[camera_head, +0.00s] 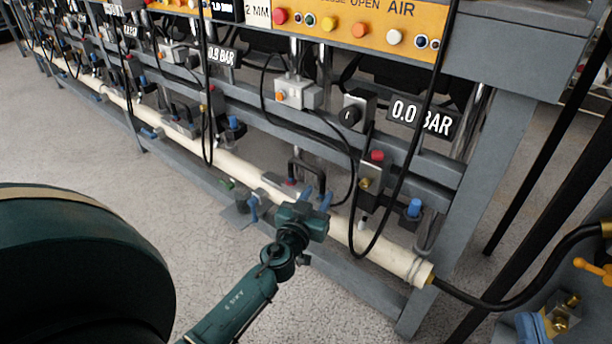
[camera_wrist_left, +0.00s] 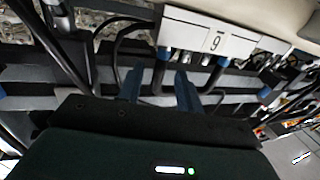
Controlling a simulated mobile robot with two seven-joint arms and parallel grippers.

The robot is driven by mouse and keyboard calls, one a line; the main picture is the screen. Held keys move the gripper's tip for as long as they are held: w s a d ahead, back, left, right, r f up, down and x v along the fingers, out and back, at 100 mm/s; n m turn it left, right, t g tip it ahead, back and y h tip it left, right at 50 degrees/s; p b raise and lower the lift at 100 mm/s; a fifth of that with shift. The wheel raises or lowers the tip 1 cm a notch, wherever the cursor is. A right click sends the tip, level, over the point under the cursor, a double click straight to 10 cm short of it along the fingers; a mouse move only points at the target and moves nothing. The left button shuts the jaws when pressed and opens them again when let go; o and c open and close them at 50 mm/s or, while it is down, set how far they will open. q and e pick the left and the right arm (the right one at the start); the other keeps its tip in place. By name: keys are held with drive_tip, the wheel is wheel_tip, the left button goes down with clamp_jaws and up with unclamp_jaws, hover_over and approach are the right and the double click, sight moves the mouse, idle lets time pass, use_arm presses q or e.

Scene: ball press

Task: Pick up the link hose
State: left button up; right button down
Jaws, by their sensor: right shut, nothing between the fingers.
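Several black hoses are in view, and no label tells which is the link hose. A short, U-shaped black hose (camera_head: 306,165) stands on the lower rail of the grey frame in the head view. My left gripper (camera_head: 317,198) is just in front of and below it, with its blue fingers apart. In the left wrist view, the open fingers (camera_wrist_left: 158,90) point at dark hoses with blue ends (camera_wrist_left: 163,53) beneath a white plate marked 9 (camera_wrist_left: 217,43). I cannot tell whether the fingers touch a hose.
A cream pipe (camera_head: 395,260) runs low along the frame. A long black hose (camera_head: 490,302) leads from its end to a brass fitting. A hanging black hose loop (camera_head: 375,243) is close right of the gripper.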

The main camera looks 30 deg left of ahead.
sight(321, 190)
use_arm(q)
drive_tip(key=w, duration=0.3)
drive_tip(key=shift+w+a, duration=0.35)
clamp_jaws()
